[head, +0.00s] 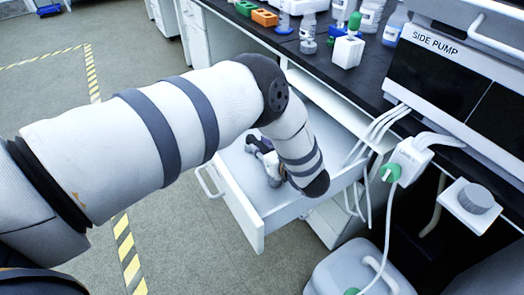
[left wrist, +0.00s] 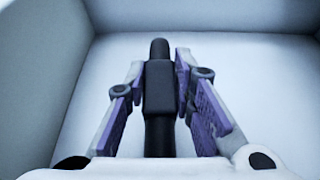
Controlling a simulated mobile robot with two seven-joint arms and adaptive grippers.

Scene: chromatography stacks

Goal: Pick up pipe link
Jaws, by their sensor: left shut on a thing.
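The pipe link (left wrist: 158,92) is a black piece with a thicker block in its middle and a rounded narrower end. In the left wrist view it lies between the two purple-padded fingers of my left gripper (left wrist: 159,68). The gripper is shut on it, inside a white drawer (left wrist: 230,55). In the head view my left arm reaches into the open drawer (head: 243,208), and the left gripper (head: 258,146) shows small and partly hidden behind my wrist. The pipe link is not clear in that view. My right gripper is not in view.
The drawer stands pulled out under a black bench top (head: 340,82). Bottles (head: 308,33) and a white block (head: 348,52) stand on the bench. A pump labelled SIDE PUMP (head: 445,85) stands at right, with white tubes (head: 388,120) hanging beside the drawer.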

